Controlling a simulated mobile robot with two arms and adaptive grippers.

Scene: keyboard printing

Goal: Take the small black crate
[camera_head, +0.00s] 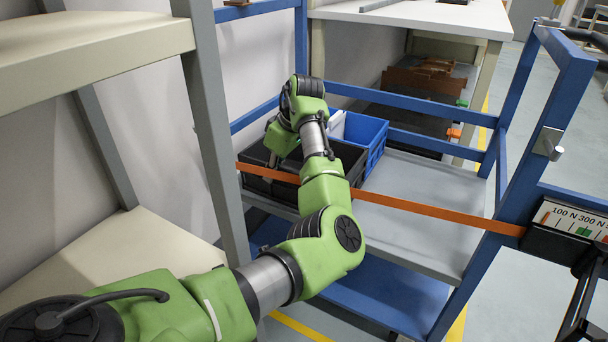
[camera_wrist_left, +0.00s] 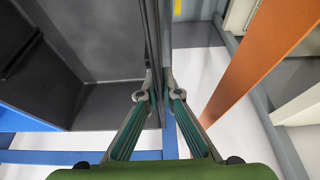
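The small black crate (camera_head: 258,184) sits on the grey upper shelf of a blue-framed rack, at its left end behind an orange strap. My left arm reaches over the strap to it. In the left wrist view the crate's dark inside (camera_wrist_left: 95,45) fills the left side and looks empty there. My left gripper (camera_wrist_left: 160,82) straddles the crate's side wall, one finger inside and one outside, with the fingertips close together on it. In the head view my left gripper (camera_head: 272,166) is partly hidden by its own wrist. My right gripper is not in view.
A blue bin (camera_head: 362,132) with something white in it stands right behind the crate. The orange strap (camera_head: 440,211) crosses the rack's front. The grey shelf (camera_head: 425,188) is clear to the right. A beige shelf unit (camera_head: 212,130) stands close on the left.

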